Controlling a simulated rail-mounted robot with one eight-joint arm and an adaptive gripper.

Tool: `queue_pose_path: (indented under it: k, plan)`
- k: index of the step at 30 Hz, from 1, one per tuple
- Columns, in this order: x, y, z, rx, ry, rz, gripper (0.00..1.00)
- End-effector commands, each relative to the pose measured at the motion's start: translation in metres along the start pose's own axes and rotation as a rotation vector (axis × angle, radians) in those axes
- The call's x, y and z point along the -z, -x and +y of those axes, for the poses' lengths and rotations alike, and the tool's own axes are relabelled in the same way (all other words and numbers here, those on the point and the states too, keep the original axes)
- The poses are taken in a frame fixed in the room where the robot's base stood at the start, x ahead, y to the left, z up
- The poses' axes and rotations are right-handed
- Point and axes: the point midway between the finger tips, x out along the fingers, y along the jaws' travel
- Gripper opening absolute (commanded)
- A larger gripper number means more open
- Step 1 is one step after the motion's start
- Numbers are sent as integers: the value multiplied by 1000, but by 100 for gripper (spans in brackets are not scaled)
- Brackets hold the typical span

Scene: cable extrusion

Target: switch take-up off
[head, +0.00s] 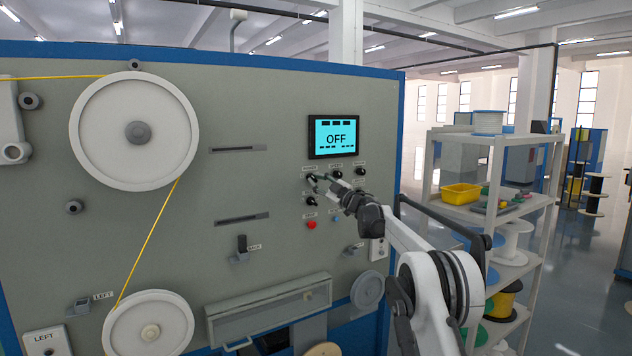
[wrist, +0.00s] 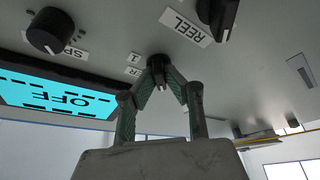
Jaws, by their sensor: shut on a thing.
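The grey machine panel (head: 250,190) carries a group of small black knobs below a blue display (head: 336,137) that reads OFF. My gripper (head: 318,179) reaches the panel at the upper left of this group. In the wrist view my gripper (wrist: 160,85) is shut on a small black knob (wrist: 157,62), one finger on each side. The label beside this knob is mostly hidden, so I cannot read which switch it is. The display (wrist: 55,98) also reads OFF there, upside down.
A black switch (wrist: 218,15) labelled REEL and another knob (wrist: 53,32) flank the gripped knob. A red button (head: 311,225) sits lower on the panel. A white shelf rack (head: 487,150) with a yellow bin (head: 461,194) stands to the right of my arm.

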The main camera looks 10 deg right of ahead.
Motion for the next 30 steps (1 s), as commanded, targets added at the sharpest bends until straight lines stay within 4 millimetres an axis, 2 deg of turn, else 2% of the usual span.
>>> queue_pose_path:
  k: [20,21,24,30]
  plan:
    - [0,0,0,23,55,0,0]
    - [0,0,0,23,55,0,14]
    - [0,0,0,22,54,0,28]
    - [0,0,0,22,54,0,29]
